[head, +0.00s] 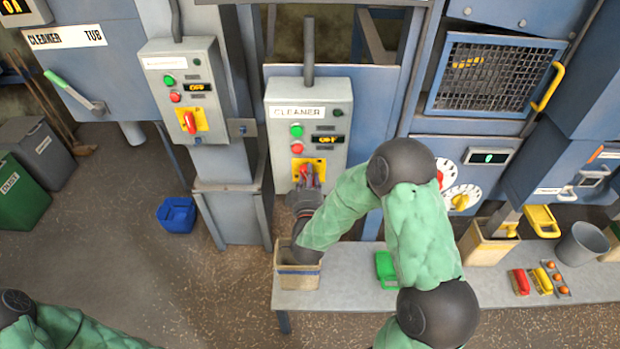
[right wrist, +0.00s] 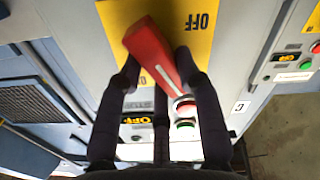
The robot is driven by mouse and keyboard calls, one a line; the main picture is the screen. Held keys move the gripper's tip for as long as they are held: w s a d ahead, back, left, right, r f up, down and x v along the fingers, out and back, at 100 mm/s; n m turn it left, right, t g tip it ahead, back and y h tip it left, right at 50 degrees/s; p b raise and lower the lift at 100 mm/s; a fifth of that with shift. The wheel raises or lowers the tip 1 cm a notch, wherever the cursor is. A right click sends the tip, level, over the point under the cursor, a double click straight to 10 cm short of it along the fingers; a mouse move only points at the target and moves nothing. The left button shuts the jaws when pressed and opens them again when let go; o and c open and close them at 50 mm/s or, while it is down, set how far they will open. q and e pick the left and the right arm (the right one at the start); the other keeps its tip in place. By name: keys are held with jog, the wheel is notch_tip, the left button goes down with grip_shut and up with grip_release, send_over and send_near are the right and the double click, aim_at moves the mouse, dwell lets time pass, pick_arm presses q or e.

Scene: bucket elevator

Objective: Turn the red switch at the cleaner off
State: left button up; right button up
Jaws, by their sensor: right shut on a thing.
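The grey CLEANER box (head: 279,150) stands on the blue wall in the middle of the head view, with a green button, a red button and a lit display reading OFF. Below them is a yellow plate with the red switch, mostly covered by my right gripper (head: 309,181). In the right wrist view the red switch (right wrist: 152,50) sits slanted on the yellow plate (right wrist: 200,45), beside an upside-down OFF mark. My right gripper (right wrist: 157,65) has its dark fingers on both sides of the red handle, shut on it. My left gripper is out of view.
A similar box (head: 160,115) with its own red switch stands to the left. Below is a grey bench (head: 350,290) with a tan bin (head: 298,278) and a green item (head: 385,268). A blue bin (head: 177,215) lies on the open floor left.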

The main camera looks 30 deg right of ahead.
jog(key=n, duration=0.5)
jog(key=shift+w+a+r+n, duration=0.1)
jog(key=shift+w+a+n, duration=0.1)
jog(key=shift+n, duration=0.1)
jog(key=shift+w+a+f+n+p, duration=0.1)
jog(key=shift+n+p, duration=0.3)
jog(key=shift+n, duration=1.3)
jog(key=shift+a+f+n+p, duration=0.1)
jog(key=shift+n+p, duration=0.3)
jog(key=shift+n, duration=1.3)
jog(key=o, duration=1.1)
jog(key=shift+o, duration=0.2)
jog(key=v, duration=1.2)
